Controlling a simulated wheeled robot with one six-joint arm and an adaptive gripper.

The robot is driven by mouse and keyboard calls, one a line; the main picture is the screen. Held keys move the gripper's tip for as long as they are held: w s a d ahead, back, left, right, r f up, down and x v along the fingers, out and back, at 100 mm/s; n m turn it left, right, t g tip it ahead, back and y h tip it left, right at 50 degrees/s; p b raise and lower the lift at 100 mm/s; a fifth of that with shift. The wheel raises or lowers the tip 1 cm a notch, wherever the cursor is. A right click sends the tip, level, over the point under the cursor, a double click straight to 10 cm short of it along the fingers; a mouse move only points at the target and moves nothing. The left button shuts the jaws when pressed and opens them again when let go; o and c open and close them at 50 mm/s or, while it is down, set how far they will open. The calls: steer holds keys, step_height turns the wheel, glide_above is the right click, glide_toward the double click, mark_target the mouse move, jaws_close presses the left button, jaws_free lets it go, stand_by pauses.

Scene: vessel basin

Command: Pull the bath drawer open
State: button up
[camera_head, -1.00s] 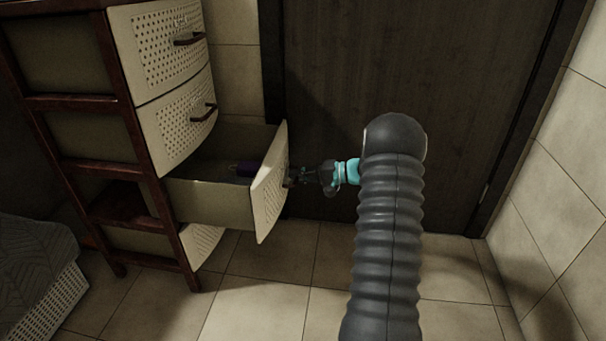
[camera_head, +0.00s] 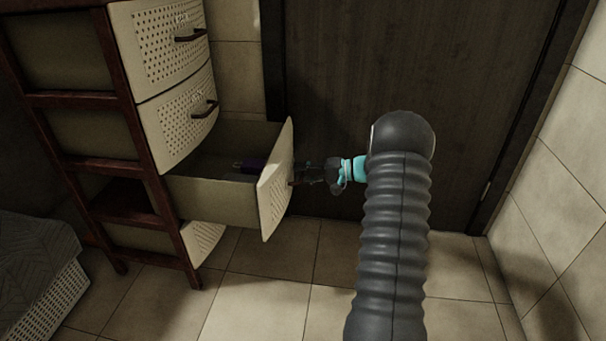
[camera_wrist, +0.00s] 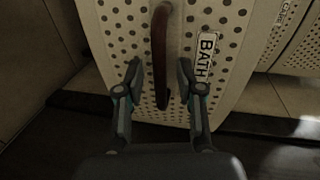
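The bath drawer (camera_head: 213,200) is pulled well out of the dark wooden-framed unit, third from the top in the head view. Its pale perforated front (camera_head: 275,182) carries a "BATH" label (camera_wrist: 206,57) in the wrist view. The brown bar handle (camera_wrist: 160,50) on this front passes between the fingers of my gripper (camera_wrist: 160,82). The fingers stand apart with a gap on each side of the handle. In the head view my gripper (camera_head: 305,176) is just right of the drawer front.
Two shut drawers (camera_head: 160,45) are above, and another perforated front (camera_head: 203,240) shows below. A small dark purple item (camera_head: 252,166) lies inside the open drawer. A dark door (camera_head: 400,70) stands behind. Tiled floor (camera_head: 270,285) in front is clear. A grey-covered basket (camera_head: 45,290) is at left.

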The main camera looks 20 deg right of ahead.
steer(key=v, duration=1.2)
stand_by(0.3)
